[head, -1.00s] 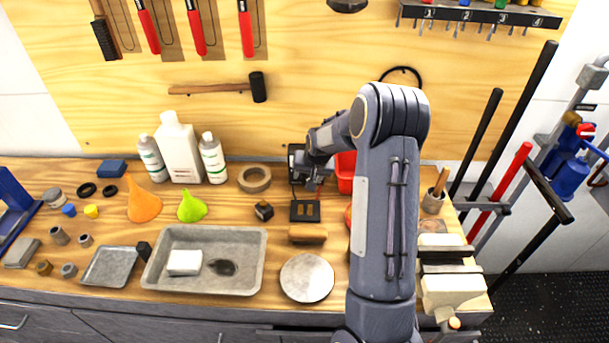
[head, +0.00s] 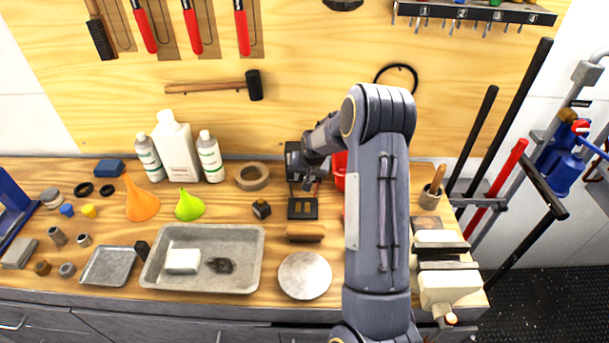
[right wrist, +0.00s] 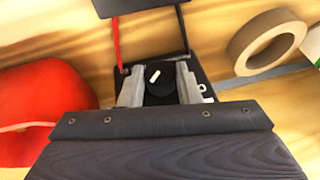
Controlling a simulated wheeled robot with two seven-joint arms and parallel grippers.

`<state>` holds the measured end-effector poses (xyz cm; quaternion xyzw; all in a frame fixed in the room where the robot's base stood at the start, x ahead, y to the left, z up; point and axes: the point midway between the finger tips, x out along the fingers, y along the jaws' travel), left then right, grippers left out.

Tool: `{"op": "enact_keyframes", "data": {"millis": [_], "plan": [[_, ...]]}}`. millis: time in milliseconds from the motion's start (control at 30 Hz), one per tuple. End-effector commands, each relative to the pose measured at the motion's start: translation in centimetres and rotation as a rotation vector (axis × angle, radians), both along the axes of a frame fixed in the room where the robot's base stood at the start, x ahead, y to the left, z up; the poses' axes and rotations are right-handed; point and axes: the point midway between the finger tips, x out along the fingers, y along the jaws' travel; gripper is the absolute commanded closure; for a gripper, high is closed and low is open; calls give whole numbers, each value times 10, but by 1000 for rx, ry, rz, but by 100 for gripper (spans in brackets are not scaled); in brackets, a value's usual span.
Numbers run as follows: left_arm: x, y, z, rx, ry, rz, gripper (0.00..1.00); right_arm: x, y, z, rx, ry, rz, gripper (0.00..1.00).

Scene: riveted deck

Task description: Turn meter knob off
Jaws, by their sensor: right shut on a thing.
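The right gripper (right wrist: 160,90) is shut on the knob, with one grey finger on each side. A red lead and a black lead run from the meter to a flat black block (head: 302,208), whose edge shows at the top of the wrist view. My left gripper is not in view.
A tape roll (head: 252,176) lies left of the meter, and a red object (right wrist: 40,95) stands close on its other side. A wooden-backed brush (head: 305,232), a round grey disc (head: 304,275) and a metal tray (head: 256,262) are nearer the front. White bottles (head: 176,150) stand at the back left.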

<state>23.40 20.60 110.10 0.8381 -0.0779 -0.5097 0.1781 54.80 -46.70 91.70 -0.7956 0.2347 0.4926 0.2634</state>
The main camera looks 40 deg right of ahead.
Motion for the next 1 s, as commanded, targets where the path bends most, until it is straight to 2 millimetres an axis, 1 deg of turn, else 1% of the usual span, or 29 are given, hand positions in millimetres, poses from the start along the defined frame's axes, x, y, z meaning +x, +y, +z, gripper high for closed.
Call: {"op": "enact_keyframes", "data": {"millis": [267,467,667,1000], "plan": [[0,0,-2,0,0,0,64,3,3,1,-79,65,7,92],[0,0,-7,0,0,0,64,5,6,-1,-201,164,9,92],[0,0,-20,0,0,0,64,7,8,-3,-347,285,7,92],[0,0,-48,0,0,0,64,10,12,-7,-594,493,3,92]]}}
